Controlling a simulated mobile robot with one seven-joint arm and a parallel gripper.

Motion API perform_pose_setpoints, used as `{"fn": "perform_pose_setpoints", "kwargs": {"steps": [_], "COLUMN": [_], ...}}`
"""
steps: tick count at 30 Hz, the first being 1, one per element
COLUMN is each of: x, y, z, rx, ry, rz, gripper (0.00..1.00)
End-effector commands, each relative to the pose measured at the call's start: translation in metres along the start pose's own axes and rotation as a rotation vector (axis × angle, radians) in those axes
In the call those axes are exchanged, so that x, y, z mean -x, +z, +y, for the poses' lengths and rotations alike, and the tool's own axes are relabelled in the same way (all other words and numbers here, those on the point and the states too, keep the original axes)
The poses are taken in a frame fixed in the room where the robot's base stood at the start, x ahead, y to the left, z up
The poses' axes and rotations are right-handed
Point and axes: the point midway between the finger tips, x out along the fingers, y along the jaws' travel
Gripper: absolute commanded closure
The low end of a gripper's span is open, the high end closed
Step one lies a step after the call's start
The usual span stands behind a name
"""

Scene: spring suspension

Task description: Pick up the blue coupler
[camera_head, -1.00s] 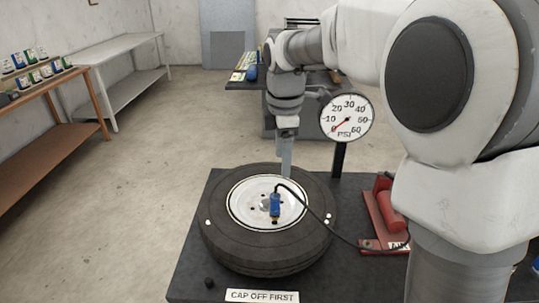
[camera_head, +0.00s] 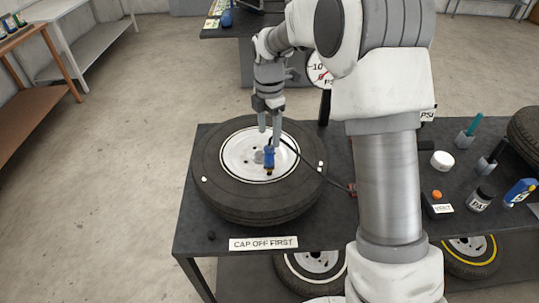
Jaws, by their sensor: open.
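The blue coupler (camera_head: 269,159) is over the white rim (camera_head: 240,168) of a black tire (camera_head: 215,190) lying flat on the dark table. A thin black hose (camera_head: 325,177) runs from it to the right. My gripper (camera_head: 269,136) points down just above the coupler, with its two fingers apart and nothing seen held between them. The right fingertip overlaps the coupler's top in the picture; I cannot tell whether they touch.
A pressure gauge (camera_head: 318,70) stands behind the tire, partly hidden by my arm. A "CAP OFF FIRST" sign (camera_head: 263,243) is on the table's front edge, with a small black cap (camera_head: 211,236) nearby. A white jar (camera_head: 441,161) and bottles stand at right.

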Motion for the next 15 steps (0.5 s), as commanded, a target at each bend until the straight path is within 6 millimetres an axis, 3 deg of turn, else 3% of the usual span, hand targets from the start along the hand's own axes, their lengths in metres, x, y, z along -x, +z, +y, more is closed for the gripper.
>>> {"fn": "perform_pose_setpoints", "kwargs": {"steps": [3, 11, 15], "x": [-0.021, -0.04, -0.059], "y": [-0.001, 0.0, 0.0], "z": [-0.001, -0.001, -0.001], "rx": [0.0, -0.001, 0.0], "ry": [-0.004, -0.003, -0.004], "rz": [0.001, 0.001, 0.001], "gripper": [0.29, 0.29, 0.29]}}
